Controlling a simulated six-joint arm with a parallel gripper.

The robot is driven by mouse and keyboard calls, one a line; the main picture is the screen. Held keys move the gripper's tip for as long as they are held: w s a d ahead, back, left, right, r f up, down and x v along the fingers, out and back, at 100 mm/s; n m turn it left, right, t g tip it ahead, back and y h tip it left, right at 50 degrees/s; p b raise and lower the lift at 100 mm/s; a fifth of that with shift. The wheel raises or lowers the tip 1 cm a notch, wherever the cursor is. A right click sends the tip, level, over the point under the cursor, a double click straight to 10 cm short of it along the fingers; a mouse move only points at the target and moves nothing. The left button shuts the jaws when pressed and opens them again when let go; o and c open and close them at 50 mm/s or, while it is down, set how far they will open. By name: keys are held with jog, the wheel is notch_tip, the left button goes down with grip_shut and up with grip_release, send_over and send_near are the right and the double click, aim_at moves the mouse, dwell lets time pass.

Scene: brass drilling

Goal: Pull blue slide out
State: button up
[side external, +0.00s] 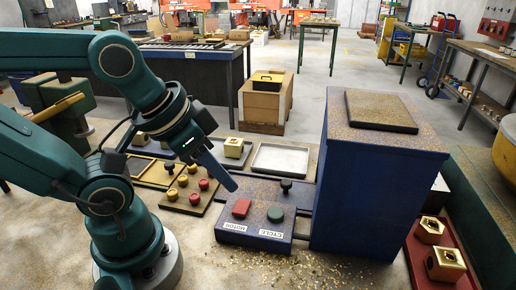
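The flat blue slide (262,189) lies low at the left side of the tall blue machine (370,175), strewn with brass chips. A black knob (286,185) stands upright on it near the machine. My gripper (233,187) points down and to the right, its tip left of the knob and apart from it in the picture. It is seen edge-on as one blue-grey bar, so the gap between its fingers does not show. I see nothing held in it. The machine's inside is hidden.
A control box (255,238) with a red MOTOR button and a green CYCLE button stands in front of the slide. A board of red and yellow knobs (190,192), a grey tray (281,160) and a brass block (234,147) lie nearby. A red tray (416,258) holds brass blocks at right.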

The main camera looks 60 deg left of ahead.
jog(key=o, duration=0.5)
jog(key=shift+r, duration=0.15)
jog(key=shift+o, duration=0.8)
jog(key=w+r, duration=0.4)
jog(key=w, duration=0.1)
jog(key=shift+a+m, duration=0.3)
jog(key=shift+m, duration=0.1)
jog(key=g, duration=0.6)
send_over(286, 181)
jog(key=shift+n, duration=0.4)
jog(key=f, duration=1.2)
jog(key=shift+d, duration=0.2)
jog(key=shift+f, duration=2.6)
jog(key=shift+a, duration=0.1)
grip_shut()
jog(key=shift+r, duration=0.1)
